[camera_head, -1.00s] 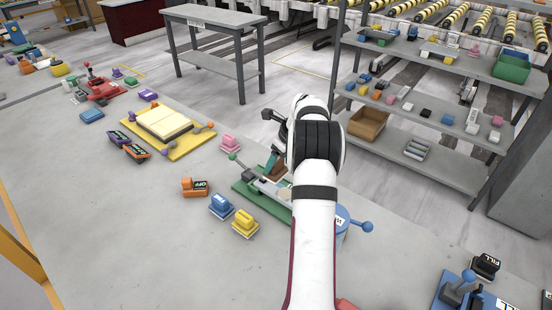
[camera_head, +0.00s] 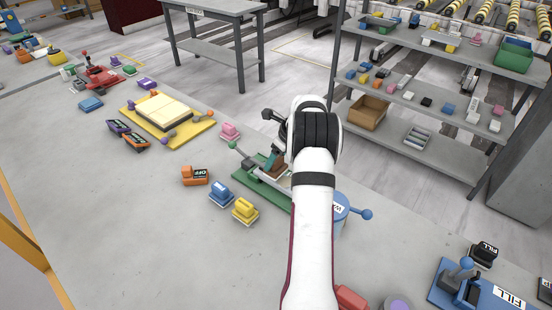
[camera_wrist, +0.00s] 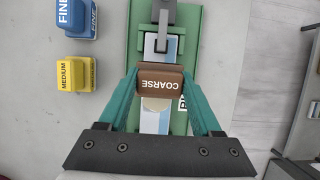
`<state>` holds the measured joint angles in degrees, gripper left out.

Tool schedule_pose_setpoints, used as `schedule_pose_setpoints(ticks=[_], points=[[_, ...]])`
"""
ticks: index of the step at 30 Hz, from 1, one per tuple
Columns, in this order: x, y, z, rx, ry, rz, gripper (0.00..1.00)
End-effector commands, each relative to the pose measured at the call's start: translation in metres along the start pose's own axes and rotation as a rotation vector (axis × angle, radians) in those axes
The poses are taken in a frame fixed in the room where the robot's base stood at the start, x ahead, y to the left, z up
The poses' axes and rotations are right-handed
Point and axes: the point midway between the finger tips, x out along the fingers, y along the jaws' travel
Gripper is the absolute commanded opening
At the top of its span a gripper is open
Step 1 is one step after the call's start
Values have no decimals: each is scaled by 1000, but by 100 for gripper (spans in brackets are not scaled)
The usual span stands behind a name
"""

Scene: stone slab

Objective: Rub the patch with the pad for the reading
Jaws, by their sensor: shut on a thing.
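My gripper (camera_wrist: 161,76) is shut on a brown pad (camera_wrist: 160,88) marked COARSE, with one teal finger on each side. The pad is over a pale blue and white strip (camera_wrist: 150,123) on a green fixture (camera_wrist: 196,20). A tan round patch (camera_wrist: 156,104) shows on the strip just below the pad's edge and is partly covered by it. I cannot tell whether the pad touches the strip. A grey clamp (camera_wrist: 164,22) stands over the strip's far end. In the head view, the green fixture (camera_head: 246,187) is partly hidden by my arm.
A blue FINE pad (camera_wrist: 77,15) and a yellow MEDIUM pad (camera_wrist: 76,73) sit left of the fixture. A blue round container (camera_head: 341,209) stands close right of my arm. Bare slab lies to the left.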

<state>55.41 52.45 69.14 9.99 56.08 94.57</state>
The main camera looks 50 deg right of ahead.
Motion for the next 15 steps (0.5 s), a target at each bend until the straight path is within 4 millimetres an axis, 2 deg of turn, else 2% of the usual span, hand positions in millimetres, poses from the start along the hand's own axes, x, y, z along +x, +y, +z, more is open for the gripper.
schedule_pose_setpoints(ticks=[15], points=[[10,0,-4,0,0,1,21]])
